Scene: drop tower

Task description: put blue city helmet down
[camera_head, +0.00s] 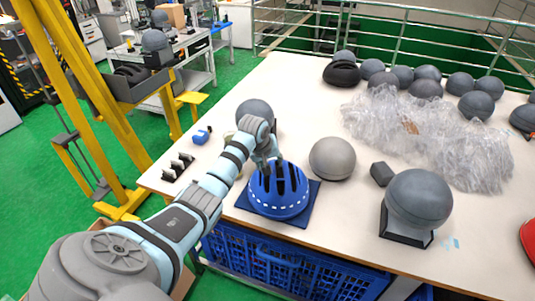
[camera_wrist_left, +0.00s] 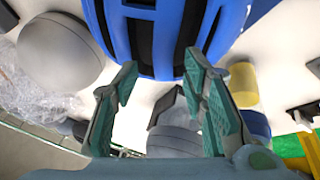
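The blue city helmet (camera_head: 280,193), with dark vents and a white dashed band, sits on a dark blue square mat (camera_head: 312,194) near the table's front edge. My left gripper (camera_head: 267,166) is at the helmet's upper back left side. In the left wrist view the helmet (camera_wrist_left: 175,35) fills the top, beyond the fingertips. The left gripper's teal-padded fingers (camera_wrist_left: 161,68) are spread apart, with nothing visibly clamped between them. Their tips overlap the shell's edge in the picture; I cannot tell whether they touch it. My right gripper is not in view.
A pale grey dome (camera_head: 332,158) stands just right of the helmet, and a dark grey one (camera_head: 255,110) behind it. A grey headform (camera_head: 418,199) on a black base, a small dark block (camera_head: 382,173) and clear plastic wrap (camera_head: 430,140) lie further right. A yellow frame (camera_head: 105,100) stands left.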

